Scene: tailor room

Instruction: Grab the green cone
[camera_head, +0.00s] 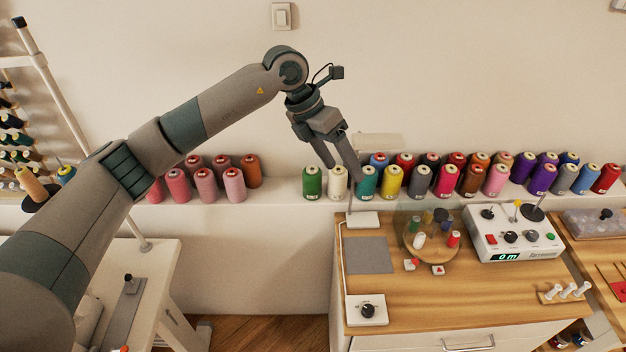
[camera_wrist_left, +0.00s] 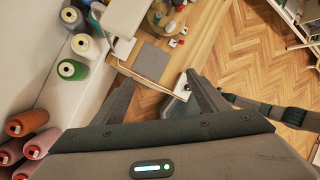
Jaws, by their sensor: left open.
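The green cone (camera_head: 313,183) stands upright on the white wall ledge, at the left end of the long row of thread cones. A cream cone (camera_head: 337,182) is just right of it, then a teal cone (camera_head: 366,183). In the left wrist view the green cone (camera_wrist_left: 72,69) is left of the fingers, with the cream cone (camera_wrist_left: 83,45) beside it. My left gripper (camera_head: 345,172) is open and empty, fingers pointing down, by the cream and teal cones in the head view. Its fingers (camera_wrist_left: 160,80) are apart from the green cone. My right gripper does not show.
Pink and rust cones (camera_head: 206,185) stand further left on the ledge (camera_head: 275,196), with a bare stretch before the green cone. A wooden worktable (camera_head: 420,300) with a round thread stand (camera_head: 432,250) and a white control box (camera_head: 512,238) is in front.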

